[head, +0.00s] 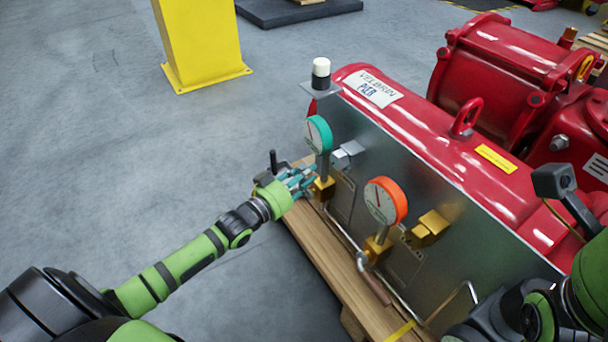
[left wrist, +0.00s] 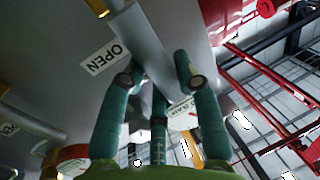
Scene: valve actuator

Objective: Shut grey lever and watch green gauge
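The grey lever (head: 346,155) is on the metal panel, just right of the green gauge (head: 318,134). The gauge has a white face and a thin needle; its reading is too small to tell. My left gripper (head: 308,180) is below the gauge, close to the panel. In the left wrist view its teal fingers (left wrist: 158,78) are spread, with the grey lever (left wrist: 150,45) running between them. I cannot tell whether they touch it. An OPEN label (left wrist: 105,58) is beside the lever. Another label is partly hidden behind the fingers. My right gripper does not show.
An orange gauge (head: 385,201) and a yellow lever (head: 427,229) are farther right on the panel. Thin pipes run low along it. The red actuator body (head: 430,140) rests on a wooden pallet (head: 325,255). A yellow post (head: 200,45) stands behind; the floor at left is clear.

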